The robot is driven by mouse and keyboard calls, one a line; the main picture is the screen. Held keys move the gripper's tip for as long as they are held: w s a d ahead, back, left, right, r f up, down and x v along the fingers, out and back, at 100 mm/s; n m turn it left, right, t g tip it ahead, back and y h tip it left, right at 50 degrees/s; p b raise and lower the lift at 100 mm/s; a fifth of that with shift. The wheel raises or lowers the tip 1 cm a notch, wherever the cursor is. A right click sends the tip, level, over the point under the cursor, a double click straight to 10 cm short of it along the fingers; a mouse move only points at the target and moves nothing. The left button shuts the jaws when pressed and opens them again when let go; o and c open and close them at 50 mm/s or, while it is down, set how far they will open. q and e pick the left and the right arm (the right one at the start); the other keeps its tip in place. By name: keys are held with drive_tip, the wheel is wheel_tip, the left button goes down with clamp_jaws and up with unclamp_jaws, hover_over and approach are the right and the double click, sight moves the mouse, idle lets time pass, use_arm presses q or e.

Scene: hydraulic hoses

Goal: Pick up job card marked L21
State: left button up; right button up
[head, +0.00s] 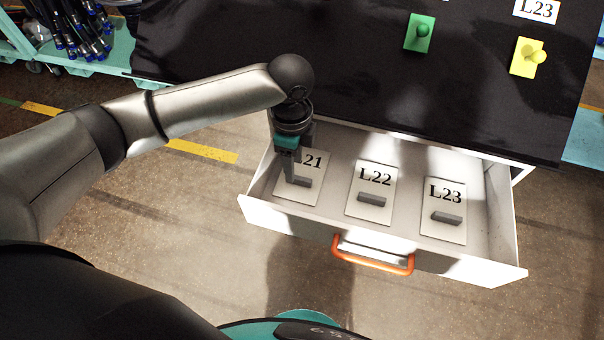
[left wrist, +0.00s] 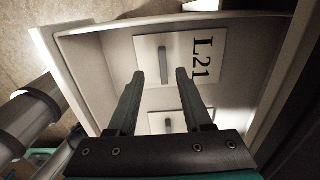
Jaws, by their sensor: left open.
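The job card marked L21 (head: 301,191) lies flat in the open drawer, at its left end, with a grey block handle on it. My left gripper (head: 288,180) is above this card, pointing down, and covers part of its label. In the left wrist view the L21 card (left wrist: 205,46) lies beyond the fingertips, its grey handle (left wrist: 162,60) in line with the gap between them. My left gripper (left wrist: 160,75) is open and empty there. My right gripper is not in view.
The drawer (head: 285,216) has an orange handle (head: 372,262) and also holds cards L22 (head: 370,207) and L23 (head: 443,228). The dark tabletop above bears a green piece (head: 419,33) and a yellow piece (head: 528,57). Hoses (head: 75,25) hang at the back left.

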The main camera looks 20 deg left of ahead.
sight(303, 170)
use_arm(q)
drive_tip(key=f, duration=0.1)
drive_tip(key=f+b, duration=0.1)
drive_tip(key=f, duration=0.3)
drive_tip(key=shift+w+a+f, duration=0.15)
drive_tip(key=shift+w+f, duration=0.05)
drive_tip(key=shift+w, duration=0.05)
clamp_jaws()
drive_tip(key=shift+r, duration=0.1)
